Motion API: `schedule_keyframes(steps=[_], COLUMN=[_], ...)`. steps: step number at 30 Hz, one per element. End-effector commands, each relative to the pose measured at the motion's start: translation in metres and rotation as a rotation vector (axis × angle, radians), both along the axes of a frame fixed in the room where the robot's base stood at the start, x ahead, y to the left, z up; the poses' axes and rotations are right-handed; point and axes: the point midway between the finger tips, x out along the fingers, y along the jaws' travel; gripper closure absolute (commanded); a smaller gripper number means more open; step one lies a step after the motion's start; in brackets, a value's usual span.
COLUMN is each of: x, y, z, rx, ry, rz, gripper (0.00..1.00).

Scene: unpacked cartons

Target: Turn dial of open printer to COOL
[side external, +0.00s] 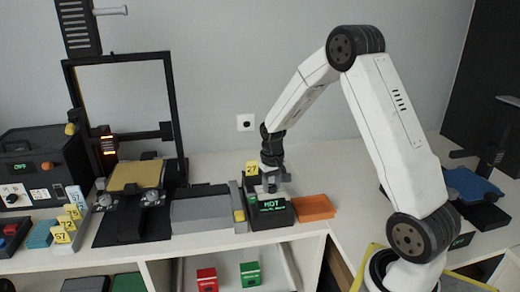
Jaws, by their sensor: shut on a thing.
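The open-frame printer (165,115) stands at the left, with a tan bed plate (137,176) low in its black frame. A small black control box (288,217) sits on the worktop to its right, with a lit green display (270,205) that reads HOT; the smaller line below is not readable. My gripper (270,188) points straight down onto the top of this box, behind the display. It is shut on what appears to be the dial, which the fingers hide. The dial's pointer and any COOL mark cannot be seen.
A yellow tag marked 27 (251,169) stands close behind my gripper. An orange tray (314,207) is right of the control box, and a grey block (205,210) is left. A black unit reading OFF (30,150) is far left. A second printer with a blue bed (470,188) is right.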

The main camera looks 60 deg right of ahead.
Motion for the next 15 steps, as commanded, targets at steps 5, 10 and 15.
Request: schedule_keyframes(steps=[5, 10, 15], x=[0.0003, 0.0005, 0.0006], y=[-0.0002, -0.0002, -0.0002], z=[0.0009, 0.0009, 0.0009], rx=[0.000, -0.001, -0.001], ry=[-0.001, -0.002, -0.002], rz=[0.020, 0.022, 0.022], gripper=[1.00, 1.00, 0.45])
